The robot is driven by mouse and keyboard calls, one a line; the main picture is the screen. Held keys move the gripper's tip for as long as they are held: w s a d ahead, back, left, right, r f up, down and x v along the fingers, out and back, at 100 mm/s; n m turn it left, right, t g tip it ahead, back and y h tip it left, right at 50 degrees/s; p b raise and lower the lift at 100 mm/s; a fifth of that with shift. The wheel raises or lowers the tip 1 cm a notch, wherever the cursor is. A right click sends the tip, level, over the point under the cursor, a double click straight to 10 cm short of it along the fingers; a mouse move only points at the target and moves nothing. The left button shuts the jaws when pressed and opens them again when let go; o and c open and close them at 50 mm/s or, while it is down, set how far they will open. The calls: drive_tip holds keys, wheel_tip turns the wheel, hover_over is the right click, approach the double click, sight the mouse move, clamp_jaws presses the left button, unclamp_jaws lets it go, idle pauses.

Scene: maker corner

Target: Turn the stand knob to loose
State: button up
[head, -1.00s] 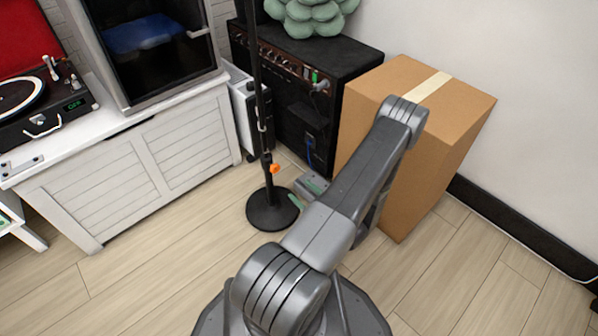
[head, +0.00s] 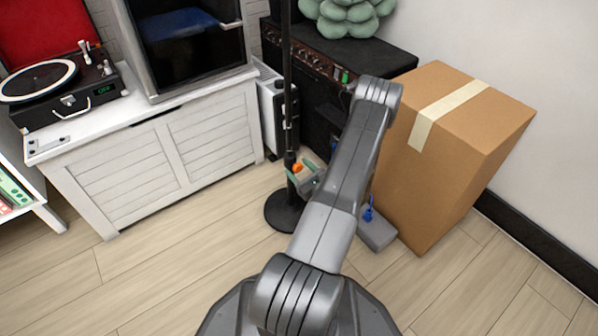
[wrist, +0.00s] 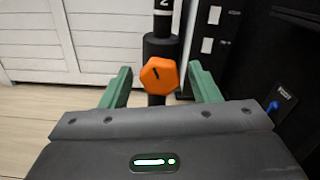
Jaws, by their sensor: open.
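The stand is a thin black pole (head: 287,75) on a round black base (head: 285,212). Its orange knob (head: 297,168) sits low on the pole, and it also shows in the wrist view (wrist: 159,76) as a faceted knob with a dark mark line. My gripper (head: 305,174) is at the knob's height, right at the stand. In the wrist view my green fingers (wrist: 162,85) are open, one on each side of the knob with gaps between. A label with "2" (wrist: 163,4) shows on the pole above the knob. Any markings around the knob are not readable.
A black amplifier (head: 330,62) with a green plush on top stands behind the stand. A cardboard box (head: 445,160) is at right, a white cabinet (head: 160,160) with a turntable at left. A grey pedal (head: 377,233) lies by the box. The floor in front is clear.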

drive_tip(key=shift+w+a, duration=0.1)
drive_tip(key=shift+w, duration=0.05)
drive_tip(key=c, duration=1)
drive_tip(key=shift+n, duration=0.8)
drive_tip(key=o, duration=1)
drive_tip(key=p+v, duration=0.3)
drive_tip(key=v, duration=1.1)
drive_tip(key=shift+p, duration=0.4)
